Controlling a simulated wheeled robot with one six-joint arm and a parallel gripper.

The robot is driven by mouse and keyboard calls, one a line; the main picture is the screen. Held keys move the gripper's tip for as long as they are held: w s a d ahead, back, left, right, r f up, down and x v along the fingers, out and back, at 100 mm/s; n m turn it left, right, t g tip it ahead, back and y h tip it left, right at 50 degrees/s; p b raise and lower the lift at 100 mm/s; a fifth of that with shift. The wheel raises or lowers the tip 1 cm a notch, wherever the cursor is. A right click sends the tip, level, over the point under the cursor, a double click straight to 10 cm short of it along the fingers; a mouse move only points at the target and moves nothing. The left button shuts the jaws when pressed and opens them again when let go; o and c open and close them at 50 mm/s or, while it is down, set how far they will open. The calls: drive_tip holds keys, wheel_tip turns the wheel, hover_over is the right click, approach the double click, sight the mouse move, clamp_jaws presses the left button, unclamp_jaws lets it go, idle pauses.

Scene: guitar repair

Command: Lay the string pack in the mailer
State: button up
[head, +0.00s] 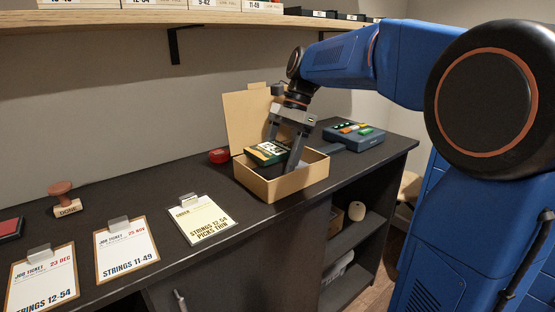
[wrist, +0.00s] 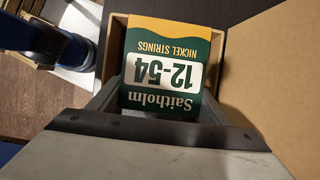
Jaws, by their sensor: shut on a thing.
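The string pack (wrist: 165,68) is green and yellow, marked "Saitholm 12-54 Nickel Strings", and its print is upside down in the wrist view. It also shows tilted in the head view (head: 264,153). My gripper (head: 284,160) is shut on it, one finger on each side. The mailer (head: 291,185) is an open brown cardboard box with its lid (head: 243,115) standing up at the back. The pack is over the mailer's opening, near the rim height. The mailer's inside floor is mostly hidden by the pack, the gripper and the front wall.
A yellow order card (head: 202,220) reads "Strings 12-54 Picks thin". Two job tickets (head: 126,249) (head: 43,280) and a "done" stamp (head: 65,200) lie left. A shelf (head: 150,20) hangs above.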

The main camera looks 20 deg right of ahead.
drive_tip(key=o, duration=1.1)
drive_tip(key=shift+r, duration=0.1)
drive_tip(key=v, duration=1.7)
drive_tip(key=shift+r, duration=0.1)
